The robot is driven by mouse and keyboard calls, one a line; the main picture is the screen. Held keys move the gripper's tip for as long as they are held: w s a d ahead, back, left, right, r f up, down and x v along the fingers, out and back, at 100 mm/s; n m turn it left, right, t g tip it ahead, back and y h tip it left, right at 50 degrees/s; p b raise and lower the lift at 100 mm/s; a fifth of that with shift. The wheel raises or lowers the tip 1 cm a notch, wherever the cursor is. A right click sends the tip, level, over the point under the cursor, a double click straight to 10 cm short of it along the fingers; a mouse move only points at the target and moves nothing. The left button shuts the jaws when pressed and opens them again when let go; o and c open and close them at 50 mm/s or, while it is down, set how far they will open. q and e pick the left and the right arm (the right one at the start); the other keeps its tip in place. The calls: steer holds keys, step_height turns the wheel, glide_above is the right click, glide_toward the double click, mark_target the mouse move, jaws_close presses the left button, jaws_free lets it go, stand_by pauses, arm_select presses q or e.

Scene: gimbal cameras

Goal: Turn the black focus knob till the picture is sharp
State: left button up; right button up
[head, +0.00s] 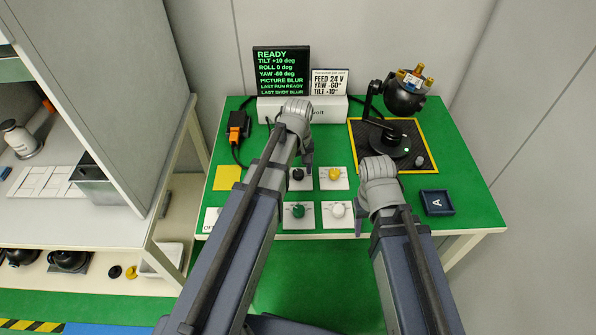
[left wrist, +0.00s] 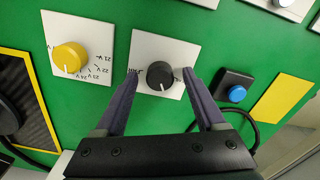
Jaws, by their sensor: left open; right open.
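The black focus knob (head: 297,174) is on a white plate in the back-left spot of the knob group. In the left wrist view the black knob (left wrist: 160,75) lies between the fingertips of my left gripper (left wrist: 161,73), which is open with a finger on each side. Contact cannot be told. In the head view my left gripper (head: 307,158) hangs over that plate. My right gripper (head: 361,222) is open beside the white knob's plate. The black display (head: 281,72) reads READY, TILT +10, ROLL 0, YAW -60, PICTURE BLUR and LAST SHOT BLUR.
Yellow (head: 334,174), green (head: 298,210) and white (head: 337,210) knobs sit close by. The gimbal camera (head: 404,95) stands on a yellow-edged dark mat at right. A blue button (left wrist: 237,93) and yellow patch (left wrist: 285,98) lie beside the black knob. A blue tray (head: 437,203) is at front right.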

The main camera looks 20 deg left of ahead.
arm_select(q)
jaws_close()
stand_by(0.4)
steer(key=shift+m, duration=2.9)
jaws_free()
steer(key=shift+r, duration=0.1)
